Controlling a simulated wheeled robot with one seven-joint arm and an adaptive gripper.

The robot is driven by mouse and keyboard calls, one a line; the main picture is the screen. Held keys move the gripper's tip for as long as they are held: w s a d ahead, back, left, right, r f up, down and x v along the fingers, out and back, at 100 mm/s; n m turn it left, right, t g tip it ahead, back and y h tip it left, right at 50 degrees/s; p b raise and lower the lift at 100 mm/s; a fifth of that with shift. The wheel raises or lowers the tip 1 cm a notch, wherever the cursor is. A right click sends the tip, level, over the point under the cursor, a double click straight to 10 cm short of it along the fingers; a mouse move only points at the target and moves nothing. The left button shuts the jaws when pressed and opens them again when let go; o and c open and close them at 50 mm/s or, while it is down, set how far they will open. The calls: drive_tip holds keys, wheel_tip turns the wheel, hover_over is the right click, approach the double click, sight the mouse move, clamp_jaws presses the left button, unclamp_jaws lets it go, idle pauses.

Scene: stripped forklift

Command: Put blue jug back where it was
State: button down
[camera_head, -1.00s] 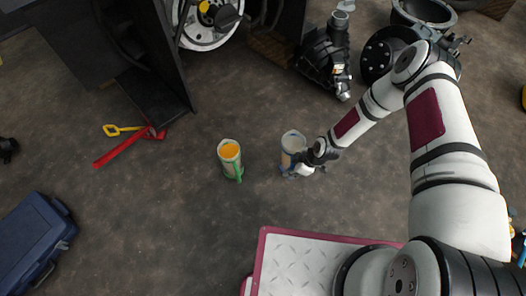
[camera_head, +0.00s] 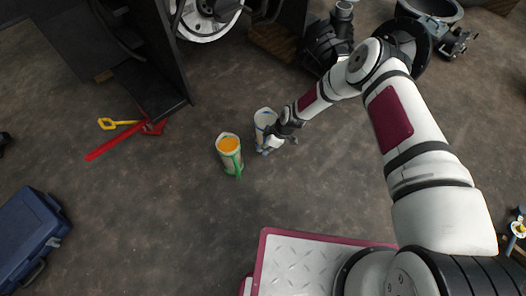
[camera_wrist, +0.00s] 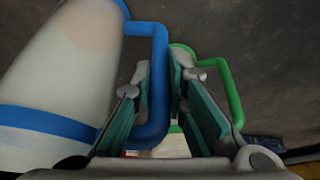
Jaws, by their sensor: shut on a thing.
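The blue jug (camera_head: 263,124) is a whitish, translucent jug with blue rim, band and handle. In the wrist view the blue jug (camera_wrist: 70,75) fills the left side, with its handle between my fingers. My gripper (camera_head: 281,136) is shut on that handle; it also shows in the wrist view (camera_wrist: 158,95). In the head view the jug is just right of a green-handled jug (camera_head: 229,152) with orange contents. I cannot tell whether the blue jug touches the floor. The green handle (camera_wrist: 228,90) shows behind my fingers in the wrist view.
A red-handled tool (camera_head: 118,140) with a yellow grip lies on the floor at left. A blue case (camera_head: 32,235) stands at lower left. Dark machine parts (camera_head: 325,45) line the back. Bare floor lies in front of the jugs.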

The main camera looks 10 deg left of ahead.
drive_tip(key=shift+w+a, duration=0.4)
drive_tip(key=shift+a, duration=0.05)
wheel_tip(320, 180, down, 4)
drive_tip(key=shift+r+b, duration=0.25)
drive_tip(key=shift+b, duration=1)
drive_tip(key=c, duration=1.6)
unclamp_jaws()
drive_tip(key=shift+f, duration=0.1)
drive_tip(key=p+v, duration=0.5)
drive_tip(key=v, duration=0.7)
